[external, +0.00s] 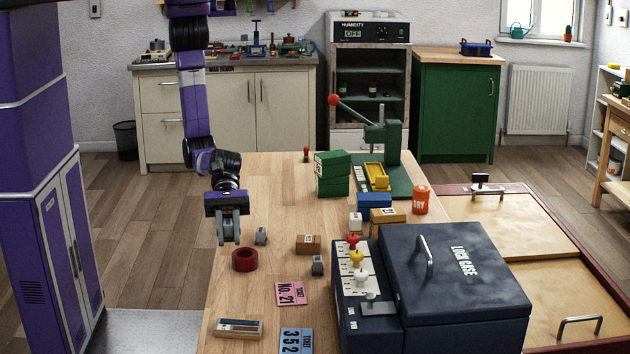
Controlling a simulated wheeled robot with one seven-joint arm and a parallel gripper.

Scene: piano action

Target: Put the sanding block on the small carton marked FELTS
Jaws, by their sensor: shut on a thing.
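My gripper (230,238) points down over the left part of the wooden bench, just above and behind a dark red ring. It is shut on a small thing. The grey fingers hide most of that thing, so I cannot tell for sure that it is the sanding block. A small brown carton (307,244) with a pale label stands on the bench to the right of my gripper. A larger tan carton (388,221) with a label stands further right. The lettering on both is too small to read, so I cannot tell which is marked FELTS.
The dark red ring (245,260) and small grey pieces (261,236) (317,265) stand near my gripper. A big navy lock case (455,285) fills the right front. The bench's back left is clear.

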